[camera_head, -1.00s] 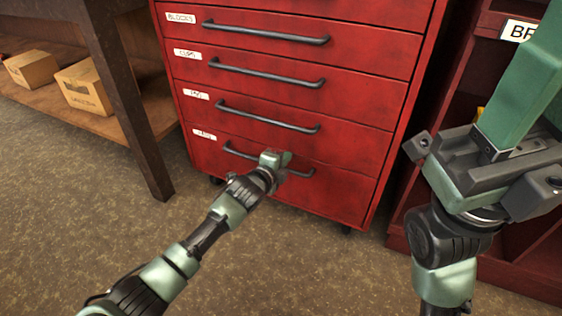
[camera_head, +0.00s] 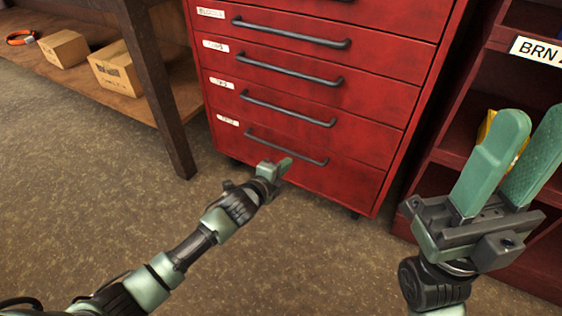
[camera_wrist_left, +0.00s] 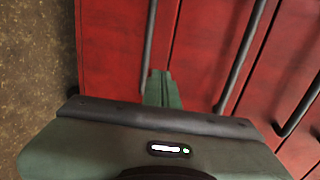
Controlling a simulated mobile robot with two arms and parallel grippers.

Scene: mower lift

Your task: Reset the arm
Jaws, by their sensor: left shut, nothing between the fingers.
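My left gripper (camera_head: 284,166) is shut and empty, in front of the lowest visible drawer of the red cabinet (camera_head: 340,185). Its green fingers lie close together in the left wrist view (camera_wrist_left: 160,86), with the red drawer fronts behind them. The fingertips are near the lowest drawer handle (camera_head: 285,148); I cannot tell whether they touch the drawer front. My right gripper (camera_head: 532,125) is raised at the right, with its two green fingers apart and nothing seen between them. The visible drawers look closed.
A dark wooden bench (camera_head: 155,85) stands at the left, with cardboard boxes (camera_head: 125,72) and an orange ring (camera_head: 20,37) on its low shelf. A dark red shelf unit (camera_head: 450,150) with a label stands at the right. The carpeted floor in front is clear.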

